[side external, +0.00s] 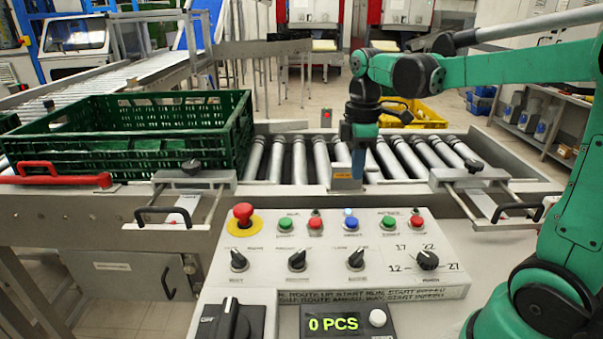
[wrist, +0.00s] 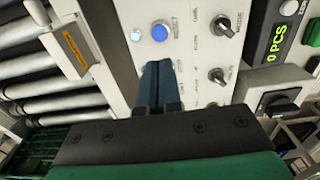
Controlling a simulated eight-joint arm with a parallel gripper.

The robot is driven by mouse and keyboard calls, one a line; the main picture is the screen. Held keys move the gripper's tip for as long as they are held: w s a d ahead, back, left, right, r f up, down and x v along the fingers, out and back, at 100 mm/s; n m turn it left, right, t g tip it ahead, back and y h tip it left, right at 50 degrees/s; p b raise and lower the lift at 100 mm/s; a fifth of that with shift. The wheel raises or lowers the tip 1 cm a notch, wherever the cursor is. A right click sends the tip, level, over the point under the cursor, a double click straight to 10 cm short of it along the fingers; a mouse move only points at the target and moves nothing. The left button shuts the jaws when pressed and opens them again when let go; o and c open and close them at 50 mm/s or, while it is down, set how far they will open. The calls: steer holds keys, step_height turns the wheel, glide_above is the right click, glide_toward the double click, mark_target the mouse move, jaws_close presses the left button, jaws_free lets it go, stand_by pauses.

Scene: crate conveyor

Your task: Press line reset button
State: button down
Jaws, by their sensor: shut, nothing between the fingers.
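The blue button (side external: 351,223) sits in the upper row of the control panel (side external: 262,262), with a small lamp (side external: 348,211) above it. In the wrist view the blue button (wrist: 160,31) is fully visible, beside lettering that seems to read RESET. My gripper (side external: 358,176) is above the conveyor's front edge, behind and above the panel, pointing down. Its blue fingers (wrist: 158,84) are shut together and empty in the wrist view. They appear apart from the button. Their exact height over the panel is hard to tell.
Green and red buttons, black knobs (side external: 427,260) and a red emergency stop (side external: 243,212) share the panel. A counter display (side external: 333,323) reads 0 PCS. A green crate (side external: 150,105) stands left on the roller conveyor (side external: 400,158). Black-handled clamps (side external: 470,172) flank the rollers.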

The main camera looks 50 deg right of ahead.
mark_target(351, 220)
step_height(351, 220, down, 10)
steer(key=shift+r, duration=0.25)
stand_by(0.4)
steer(key=shift+f, duration=0.9)
step_height(351, 220, up, 14)
steer(key=shift+r, duration=0.25)
stand_by(0.5)
steer(key=s+a+f+m+t, duration=0.2)
steer(key=a+m+t, duration=0.1)
steer(key=a+m, duration=0.1)
steer(key=s+a+f+m+t, duration=0.1)
steer(key=a+f+m+t, duration=0.2)
steer(key=a+m+t, duration=0.1)
steer(key=shift+s+a+m, duration=0.4)
steer(key=shift+a+m, duration=0.1)
steer(key=shift+a, duration=0.45)
